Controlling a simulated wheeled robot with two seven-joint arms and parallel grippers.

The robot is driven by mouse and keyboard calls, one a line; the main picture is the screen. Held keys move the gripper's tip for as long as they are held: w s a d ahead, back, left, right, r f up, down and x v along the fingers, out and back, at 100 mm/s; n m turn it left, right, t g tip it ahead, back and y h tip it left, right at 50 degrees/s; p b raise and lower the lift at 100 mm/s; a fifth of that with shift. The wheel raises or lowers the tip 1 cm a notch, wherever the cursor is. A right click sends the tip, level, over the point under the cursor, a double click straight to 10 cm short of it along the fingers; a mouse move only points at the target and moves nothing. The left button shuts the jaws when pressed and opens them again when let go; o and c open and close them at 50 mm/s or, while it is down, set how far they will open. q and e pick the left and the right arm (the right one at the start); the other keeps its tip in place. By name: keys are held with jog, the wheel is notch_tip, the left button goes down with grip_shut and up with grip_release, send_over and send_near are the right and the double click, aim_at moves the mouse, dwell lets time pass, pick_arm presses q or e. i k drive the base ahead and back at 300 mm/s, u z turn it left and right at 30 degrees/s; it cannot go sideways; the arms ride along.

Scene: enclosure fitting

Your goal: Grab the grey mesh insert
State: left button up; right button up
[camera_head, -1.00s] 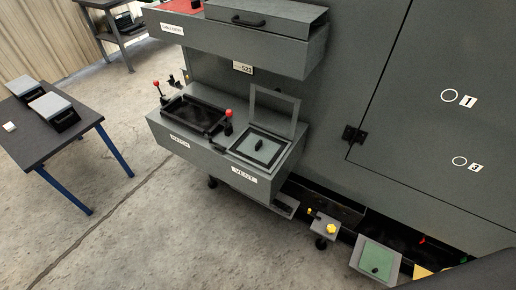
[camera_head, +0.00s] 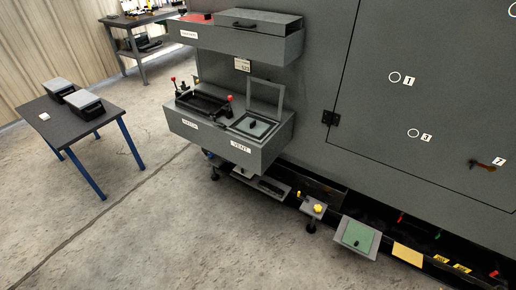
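A grey-green square panel with a black knob (camera_head: 254,126) lies in the recess marked VENT on the grey wall unit. An open pale frame (camera_head: 265,95) stands upright behind it. I cannot tell at this size whether either panel is the grey mesh insert. Neither of my grippers is in view.
A black tray with red-knobbed levers (camera_head: 205,101) sits left of the vent recess. An upper shelf (camera_head: 240,38) overhangs it. A low stand with a yellow knob (camera_head: 314,208) juts out below. A dark table (camera_head: 97,115) holds two grey-lidded boxes. Floor between is clear.

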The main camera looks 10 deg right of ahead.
aim_at(257, 128)
jog(key=z, duration=1.05)
jog(key=i, duration=1.55)
jog(key=u, duration=0.5)
